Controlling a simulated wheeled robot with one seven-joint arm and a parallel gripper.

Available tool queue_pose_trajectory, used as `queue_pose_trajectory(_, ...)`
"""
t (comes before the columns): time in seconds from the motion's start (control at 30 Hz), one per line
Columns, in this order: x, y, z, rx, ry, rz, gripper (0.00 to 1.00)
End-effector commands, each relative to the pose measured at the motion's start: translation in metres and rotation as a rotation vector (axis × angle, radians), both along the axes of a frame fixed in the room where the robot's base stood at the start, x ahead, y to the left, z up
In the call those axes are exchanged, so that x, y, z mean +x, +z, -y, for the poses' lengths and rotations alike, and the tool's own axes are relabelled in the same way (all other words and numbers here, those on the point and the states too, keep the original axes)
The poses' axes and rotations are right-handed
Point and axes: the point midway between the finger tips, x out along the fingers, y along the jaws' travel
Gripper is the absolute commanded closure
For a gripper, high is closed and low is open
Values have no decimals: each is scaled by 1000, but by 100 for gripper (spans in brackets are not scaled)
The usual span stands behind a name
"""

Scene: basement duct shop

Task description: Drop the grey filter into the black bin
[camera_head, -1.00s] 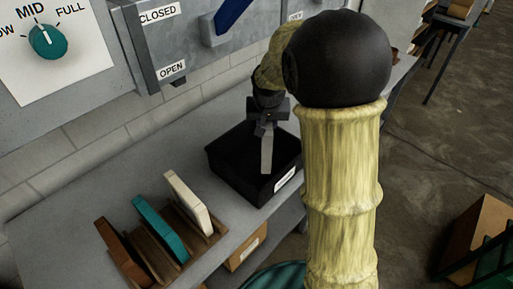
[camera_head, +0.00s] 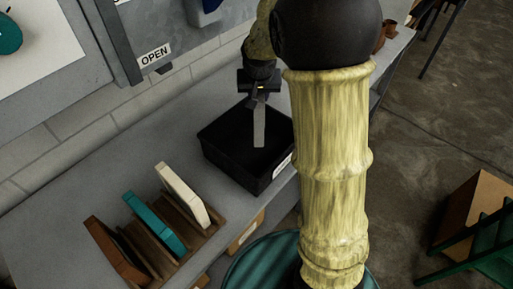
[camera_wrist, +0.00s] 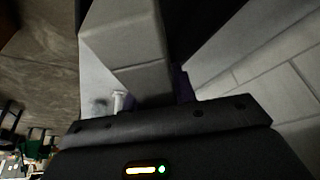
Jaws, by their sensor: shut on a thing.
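My gripper (camera_head: 259,92) is shut on the grey filter (camera_head: 259,127), a thin upright slab that hangs down from the jaws. The black bin (camera_head: 225,165) stands open on the bench, with a white label on its front. In the head view the filter's lower end shows against the bin's dark inside; I cannot tell whether it is above the rim or below it. In the wrist view the filter (camera_wrist: 138,45) rises large and close from the jaws. The bin's inside is too dark to see its contents.
A wooden rack (camera_head: 196,228) at the bench's front holds brown (camera_head: 112,247), teal (camera_head: 155,225) and cream (camera_head: 183,195) slabs, left of the bin. The wall panel (camera_head: 120,40) stands behind. The bench (camera_head: 105,180) between rack and wall is clear.

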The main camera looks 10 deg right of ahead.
Motion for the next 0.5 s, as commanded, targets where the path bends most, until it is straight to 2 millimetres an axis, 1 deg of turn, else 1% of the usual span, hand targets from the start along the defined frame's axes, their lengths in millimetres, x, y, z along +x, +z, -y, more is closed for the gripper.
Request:
queue_pose_trajectory(0.03, 0, -10, 0, 0, 1, -1, 100)
queue_pose_trajectory(0.3, 0, -41, 1, 0, -1, -1, 100)
queue_pose_trajectory(0.5, 0, -51, 2, 0, -4, 0, 100)
